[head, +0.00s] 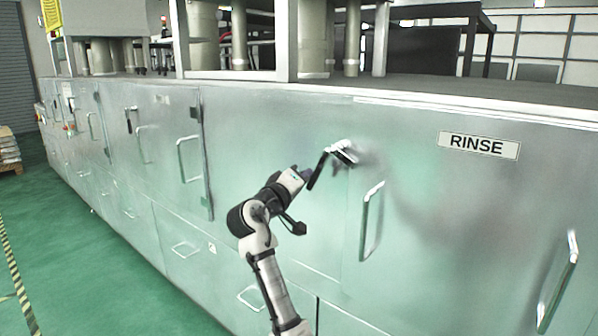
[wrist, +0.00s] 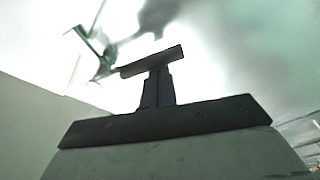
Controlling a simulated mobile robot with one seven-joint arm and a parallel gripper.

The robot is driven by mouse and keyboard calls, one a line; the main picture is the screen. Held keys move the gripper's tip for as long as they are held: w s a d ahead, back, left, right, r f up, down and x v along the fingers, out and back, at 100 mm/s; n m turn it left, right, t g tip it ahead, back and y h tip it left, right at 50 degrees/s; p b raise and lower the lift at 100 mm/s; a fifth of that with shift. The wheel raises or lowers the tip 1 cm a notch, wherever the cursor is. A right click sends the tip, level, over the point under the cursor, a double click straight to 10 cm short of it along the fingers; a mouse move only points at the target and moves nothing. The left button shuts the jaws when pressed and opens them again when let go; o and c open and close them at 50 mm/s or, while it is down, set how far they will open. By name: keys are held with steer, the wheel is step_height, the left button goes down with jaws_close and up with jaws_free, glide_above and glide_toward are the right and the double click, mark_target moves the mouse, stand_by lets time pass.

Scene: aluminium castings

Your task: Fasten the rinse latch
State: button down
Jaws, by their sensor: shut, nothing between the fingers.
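The RINSE label (head: 478,145) is on a silver cabinet door (head: 430,250) at the right of the head view. A small pale latch piece (head: 342,145) shows at the upper left of this door, right at my gripper's tip. My gripper (head: 345,157) is shut and empty, up against or just in front of the latch; I cannot tell whether they touch. In the wrist view my shut fingers (wrist: 152,62) point at the bright door face. A small grey-green part (wrist: 105,62), perhaps the latch, shows just left of the fingertips. The latch's angle is partly hidden by my gripper.
An upright bar handle (head: 367,222) stands out from the door just below right of my gripper. Another handle (head: 558,282) is at the far right. More doors with handles (head: 188,158) run along the left. The green floor (head: 90,265) at left is clear.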

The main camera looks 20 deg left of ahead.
steer(key=shift+s+d+f+n, duration=0.25)
steer(key=shift+d+f+n, duration=0.3)
steer(key=shift+d+n, duration=0.3)
steer(key=shift+s+d+f, duration=0.15)
steer(key=shift+d, duration=0.25)
steer(key=shift+s+d+f, duration=0.1)
steer(key=shift+s+d, duration=0.05)
steer(key=shift+d, duration=0.3)
